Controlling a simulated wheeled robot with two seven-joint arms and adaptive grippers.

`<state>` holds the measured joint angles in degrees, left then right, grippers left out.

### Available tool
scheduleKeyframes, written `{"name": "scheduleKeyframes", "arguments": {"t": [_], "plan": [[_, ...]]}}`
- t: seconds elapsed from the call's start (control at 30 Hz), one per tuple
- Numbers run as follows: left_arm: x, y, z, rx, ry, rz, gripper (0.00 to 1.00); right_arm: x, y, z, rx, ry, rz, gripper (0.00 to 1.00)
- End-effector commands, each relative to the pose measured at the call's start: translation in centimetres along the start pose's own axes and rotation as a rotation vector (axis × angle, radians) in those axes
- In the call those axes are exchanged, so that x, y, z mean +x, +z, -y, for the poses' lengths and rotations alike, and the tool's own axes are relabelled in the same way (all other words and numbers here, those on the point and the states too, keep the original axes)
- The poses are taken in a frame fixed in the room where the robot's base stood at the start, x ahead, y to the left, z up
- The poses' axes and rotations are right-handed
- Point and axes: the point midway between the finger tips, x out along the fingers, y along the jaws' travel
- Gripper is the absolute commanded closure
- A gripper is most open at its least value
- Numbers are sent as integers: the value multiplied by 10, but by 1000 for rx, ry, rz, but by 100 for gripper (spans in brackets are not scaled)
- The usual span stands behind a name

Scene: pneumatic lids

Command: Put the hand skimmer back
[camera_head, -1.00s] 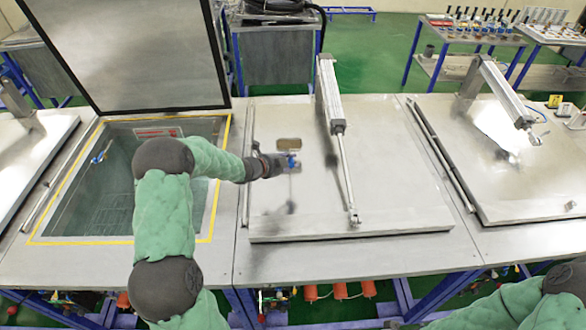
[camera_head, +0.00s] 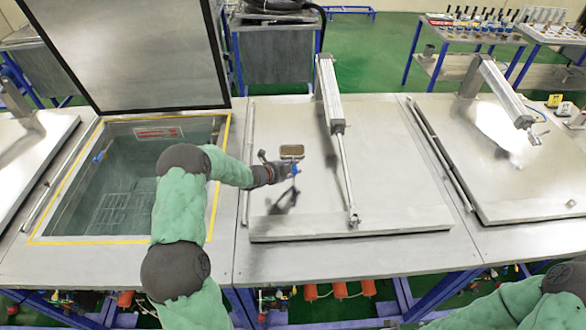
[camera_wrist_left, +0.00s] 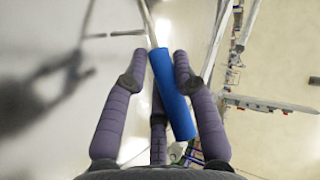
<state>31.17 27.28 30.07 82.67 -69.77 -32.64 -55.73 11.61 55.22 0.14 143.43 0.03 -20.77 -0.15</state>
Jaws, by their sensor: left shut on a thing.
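The hand skimmer has a blue handle (camera_wrist_left: 172,95) and a thin metal rod running away from it in the left wrist view. My right gripper is out of view.
The left tank (camera_head: 120,240) stands open, its lid (camera_head: 130,50) raised behind it. A small blue item (camera_head: 98,157) is at its inner left wall. A pneumatic cylinder (camera_head: 329,90) crosses the middle lid. The right lid (camera_head: 500,160) is closed.

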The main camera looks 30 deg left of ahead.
Motion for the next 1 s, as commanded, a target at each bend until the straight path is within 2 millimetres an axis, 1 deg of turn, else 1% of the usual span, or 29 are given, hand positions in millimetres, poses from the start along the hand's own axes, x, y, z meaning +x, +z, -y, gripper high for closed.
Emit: {"name": "scheduleKeyframes", "arguments": {"t": [0.03, 0.07, 0.1, 0.13, 0.47, 0.6, 0.67, 0.77, 1.0], "plan": [[1, 0, -1, 1, -2, 0, 100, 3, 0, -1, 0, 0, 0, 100], [1, 0, -3, 0, 1, 0, 69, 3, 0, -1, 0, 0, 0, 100], [1, 0, -2, 0, 1, 0, 58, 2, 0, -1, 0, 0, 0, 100], [1, 0, -2, 0, 1, 0, 49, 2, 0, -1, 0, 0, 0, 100], [0, 0, -1, 0, 0, 0, 48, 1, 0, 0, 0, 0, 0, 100], [-3, 0, 2, 0, 0, 1, 48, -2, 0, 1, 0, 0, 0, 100], [-10, 1, 2, 1, -1, 2, 48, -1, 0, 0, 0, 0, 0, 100], [-25, 1, 2, 0, 0, 3, 48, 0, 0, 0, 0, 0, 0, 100], [-72, 1, 2, 0, -1, 4, 48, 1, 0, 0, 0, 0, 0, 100]]}}
